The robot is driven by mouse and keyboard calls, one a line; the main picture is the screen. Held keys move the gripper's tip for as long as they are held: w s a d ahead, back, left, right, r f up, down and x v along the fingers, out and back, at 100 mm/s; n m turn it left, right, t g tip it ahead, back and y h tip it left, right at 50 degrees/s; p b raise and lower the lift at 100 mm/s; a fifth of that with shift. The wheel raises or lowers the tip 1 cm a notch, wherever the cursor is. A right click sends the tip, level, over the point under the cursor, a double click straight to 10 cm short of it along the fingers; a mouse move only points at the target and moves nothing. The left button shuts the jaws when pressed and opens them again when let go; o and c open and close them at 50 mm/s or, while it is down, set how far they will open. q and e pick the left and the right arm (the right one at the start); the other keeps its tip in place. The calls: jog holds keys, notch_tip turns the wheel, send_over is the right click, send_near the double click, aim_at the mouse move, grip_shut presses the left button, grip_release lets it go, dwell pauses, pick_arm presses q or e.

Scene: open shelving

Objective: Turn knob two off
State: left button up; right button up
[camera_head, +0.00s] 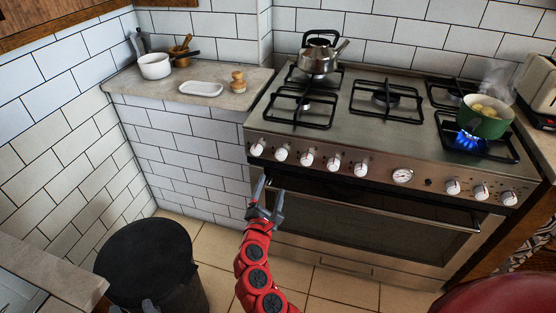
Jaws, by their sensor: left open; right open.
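A row of white knobs runs along the stove's steel front panel (380,184). The leftmost knob (257,149) and the second from left (281,154) are near my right gripper (267,186). Further right is a group of knobs including one at the right end (509,198). No numbers are readable, and knob angles are too small to tell. My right gripper is open and empty in front of the oven's upper left corner, below the knobs. Tips of my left gripper (150,305) show at the bottom edge, in front of the black bin.
A blue flame (468,141) burns under a steaming green pot (485,118) at the front right burner. A kettle (319,53) sits at the back left. The oven handle (380,208) spans below the knobs. A black bin (150,262) stands lower left.

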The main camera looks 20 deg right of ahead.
aim_at(280, 157)
jog(key=x, duration=1.1)
jog(key=shift+w+d+f+b, duration=0.1)
jog(key=shift+w+f+b, duration=0.1)
jog(key=shift+b, duration=0.15)
jog(key=shift+w+d+r, duration=0.1)
jog(key=shift+w+d, duration=0.2)
jog(key=shift+w, duration=0.3)
jog(key=shift+c, duration=0.4)
grip_shut()
